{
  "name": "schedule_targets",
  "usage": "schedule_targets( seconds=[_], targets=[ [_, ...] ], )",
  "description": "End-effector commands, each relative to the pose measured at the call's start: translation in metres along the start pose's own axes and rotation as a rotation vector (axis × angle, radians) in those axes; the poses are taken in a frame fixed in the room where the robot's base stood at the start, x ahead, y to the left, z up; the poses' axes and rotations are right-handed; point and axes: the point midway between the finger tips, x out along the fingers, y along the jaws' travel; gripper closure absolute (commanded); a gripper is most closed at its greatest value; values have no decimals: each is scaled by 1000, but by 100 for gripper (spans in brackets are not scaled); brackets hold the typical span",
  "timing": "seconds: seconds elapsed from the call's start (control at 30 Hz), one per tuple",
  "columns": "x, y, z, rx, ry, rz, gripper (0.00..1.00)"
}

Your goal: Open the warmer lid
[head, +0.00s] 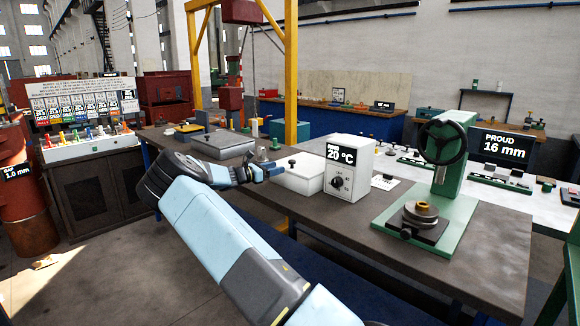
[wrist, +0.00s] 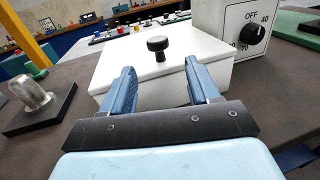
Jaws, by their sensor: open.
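The warmer (head: 301,181) is a low white box on the workbench, with a flat white lid (wrist: 170,68) lying level on it. A black knob (wrist: 157,46) stands up from the lid; it also shows in the head view (head: 292,161). The warmer's control box (head: 348,167) is joined to or beside its right side, reading 20 °C, with a black dial. My gripper (wrist: 160,75) is open and empty. Its two blue fingers point toward the knob from the near side, one to each side of it in the picture. The knob appears beyond the fingertips, with no visible contact.
A green press (head: 440,170) with a black handwheel stands right of the control box. A shallow grey tray (head: 222,146) lies left of the warmer. A glass piece on a dark base (wrist: 35,102) stands at left in the wrist view. The bench front is clear.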

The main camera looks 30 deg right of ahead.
Motion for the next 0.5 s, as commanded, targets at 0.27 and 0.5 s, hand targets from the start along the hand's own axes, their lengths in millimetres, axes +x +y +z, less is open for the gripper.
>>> schedule_targets(
  seconds=[0.27,0.5],
  targets=[
    [51,-1,0,0,0,-2,40],
    [82,-1,-1,0,1,-2,40]
  ],
)
